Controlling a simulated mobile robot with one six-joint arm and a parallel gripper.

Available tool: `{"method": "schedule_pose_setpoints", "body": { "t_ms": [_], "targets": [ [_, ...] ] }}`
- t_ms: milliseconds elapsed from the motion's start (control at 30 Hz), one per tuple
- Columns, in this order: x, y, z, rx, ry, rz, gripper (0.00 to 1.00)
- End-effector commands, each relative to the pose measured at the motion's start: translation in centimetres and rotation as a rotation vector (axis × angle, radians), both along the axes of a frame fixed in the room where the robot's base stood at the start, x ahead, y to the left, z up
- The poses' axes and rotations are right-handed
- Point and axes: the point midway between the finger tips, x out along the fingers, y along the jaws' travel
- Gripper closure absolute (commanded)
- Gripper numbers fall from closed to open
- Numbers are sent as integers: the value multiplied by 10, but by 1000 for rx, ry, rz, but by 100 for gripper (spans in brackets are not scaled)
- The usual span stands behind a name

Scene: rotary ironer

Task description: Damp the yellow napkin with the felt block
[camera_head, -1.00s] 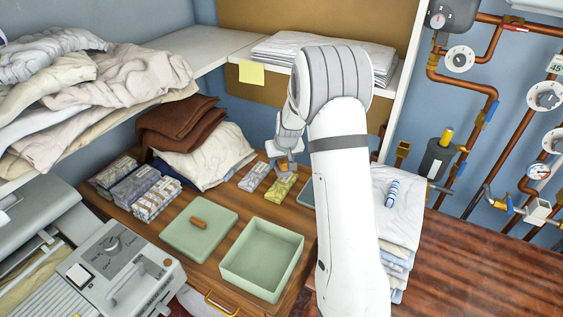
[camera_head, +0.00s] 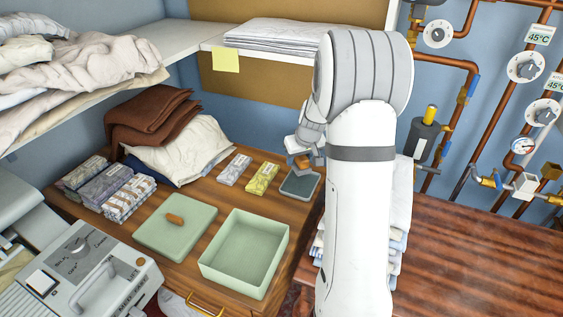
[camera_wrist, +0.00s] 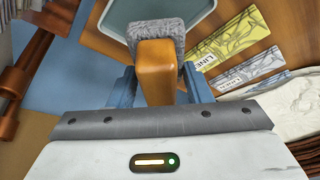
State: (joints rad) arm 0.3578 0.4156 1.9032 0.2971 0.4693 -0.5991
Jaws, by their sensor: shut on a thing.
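My gripper (camera_head: 301,160) is shut on the orange-brown handle of the felt block (camera_wrist: 157,72). The grey felt face (camera_wrist: 156,30) points away from the jaws in the wrist view. The gripper is just above and behind a dark shallow tray (camera_head: 300,186), whose pale rim (camera_wrist: 205,8) shows at the top of the wrist view. I cannot tell whether the felt touches the tray. The yellow napkin (camera_head: 262,178) lies flat on the wooden top, left of the tray, with a patterned surface; it also shows in the wrist view (camera_wrist: 237,38).
A grey-white napkin (camera_head: 234,169) lies left of the yellow one. An open green box (camera_head: 243,253) and its lid (camera_head: 175,226) stand in front. Folded brown cloths (camera_head: 150,117) and napkin stacks (camera_head: 105,187) are at left. A shelf (camera_head: 175,42) is above.

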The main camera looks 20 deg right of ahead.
Motion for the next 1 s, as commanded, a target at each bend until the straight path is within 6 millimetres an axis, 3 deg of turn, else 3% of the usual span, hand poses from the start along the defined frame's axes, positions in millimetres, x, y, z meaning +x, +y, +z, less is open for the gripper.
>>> {"method": "schedule_pose_setpoints", "body": {
  "t_ms": [267, 700, 1000],
  "targets": [
    [-4, -4, -11, 0, 0, 2, 73],
    [-4, -4, -55, 1, 0, 1, 73],
    [-4, -4, -60, 0, 0, 2, 73]
  ]
}}
